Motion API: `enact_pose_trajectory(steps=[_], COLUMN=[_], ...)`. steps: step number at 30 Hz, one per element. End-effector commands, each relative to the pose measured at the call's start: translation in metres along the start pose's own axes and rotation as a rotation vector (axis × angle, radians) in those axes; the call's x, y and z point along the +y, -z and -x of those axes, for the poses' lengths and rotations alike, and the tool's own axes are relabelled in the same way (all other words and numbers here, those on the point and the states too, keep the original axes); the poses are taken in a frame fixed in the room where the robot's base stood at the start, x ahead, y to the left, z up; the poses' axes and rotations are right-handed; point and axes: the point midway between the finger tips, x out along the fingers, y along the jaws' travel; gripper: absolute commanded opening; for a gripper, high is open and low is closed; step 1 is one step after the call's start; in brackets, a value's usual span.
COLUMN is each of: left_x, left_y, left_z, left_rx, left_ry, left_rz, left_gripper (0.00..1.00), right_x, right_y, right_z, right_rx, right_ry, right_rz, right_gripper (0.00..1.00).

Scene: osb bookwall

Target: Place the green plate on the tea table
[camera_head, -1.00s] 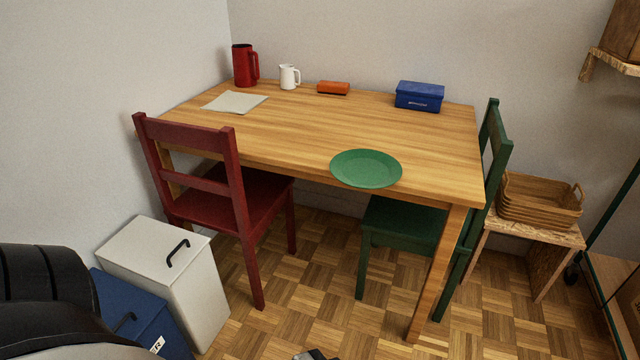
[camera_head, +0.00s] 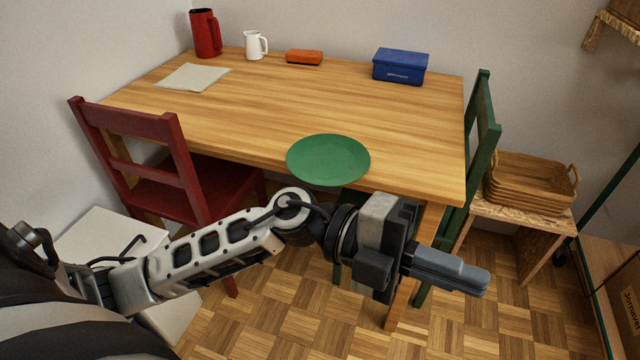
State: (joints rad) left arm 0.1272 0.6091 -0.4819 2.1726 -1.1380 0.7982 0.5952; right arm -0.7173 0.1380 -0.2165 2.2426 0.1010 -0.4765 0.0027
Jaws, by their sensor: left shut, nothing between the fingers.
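The green plate (camera_head: 328,159) lies flat at the front edge of the wooden table (camera_head: 290,100), its near rim reaching over the edge. My left gripper (camera_head: 482,283) is in front of the table, to the right of the plate and lower in the picture. Its fingers are shut with nothing between them and point to the right. It is apart from the plate. My right gripper is out of view. I cannot tell whether this wooden table is the tea table; no other table is clearly named.
A red chair (camera_head: 180,185) stands at the left and a green chair (camera_head: 487,130) at the right. A red jug (camera_head: 205,33), white pitcher (camera_head: 256,45), orange object (camera_head: 304,57) and blue box (camera_head: 400,67) stand at the back. Baskets (camera_head: 530,183) sit on a low stand (camera_head: 550,221).

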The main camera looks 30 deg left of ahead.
Motion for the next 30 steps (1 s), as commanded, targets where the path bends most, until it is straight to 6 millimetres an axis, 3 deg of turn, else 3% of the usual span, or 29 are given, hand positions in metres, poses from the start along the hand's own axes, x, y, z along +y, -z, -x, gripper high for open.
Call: enact_pose_trajectory(steps=[1,2,3,5,6,9,12,15,19,30], left_x=[0.022,0.036,0.051,0.061,0.060,0.042,0.020,0.010,0.017,0.083], left_y=[-0.006,-0.013,-0.027,-0.053,-0.071,-0.101,-0.114,-0.118,-0.124,-0.158], left_z=[0.012,0.025,0.048,0.091,0.122,0.189,0.231,0.251,0.258,0.267], left_rx=[0.050,0.059,0.043,-0.029,-0.101,-0.300,-0.455,-0.537,-0.559,-0.551], left_ry=[-0.266,-0.423,-0.630,-0.916,-1.082,-1.389,-1.549,-1.620,-1.640,-1.636], left_rz=[-0.123,-0.173,-0.225,-0.274,-0.291,-0.292,-0.273,-0.256,-0.248,-0.249], left_gripper=[0.00,0.00,0.00,0.00,0.00,0.00,0.00,0.00,0.00,0.00], right_x=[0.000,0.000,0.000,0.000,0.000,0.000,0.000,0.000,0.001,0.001], right_y=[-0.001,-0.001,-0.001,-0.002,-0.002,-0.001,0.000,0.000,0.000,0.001], right_z=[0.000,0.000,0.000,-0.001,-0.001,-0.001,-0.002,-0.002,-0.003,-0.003], right_rx=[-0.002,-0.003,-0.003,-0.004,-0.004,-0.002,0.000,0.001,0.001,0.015], right_ry=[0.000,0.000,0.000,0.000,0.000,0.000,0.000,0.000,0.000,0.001], right_rz=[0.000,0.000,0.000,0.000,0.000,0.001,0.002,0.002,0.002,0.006], right_gripper=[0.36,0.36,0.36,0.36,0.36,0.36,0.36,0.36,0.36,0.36])
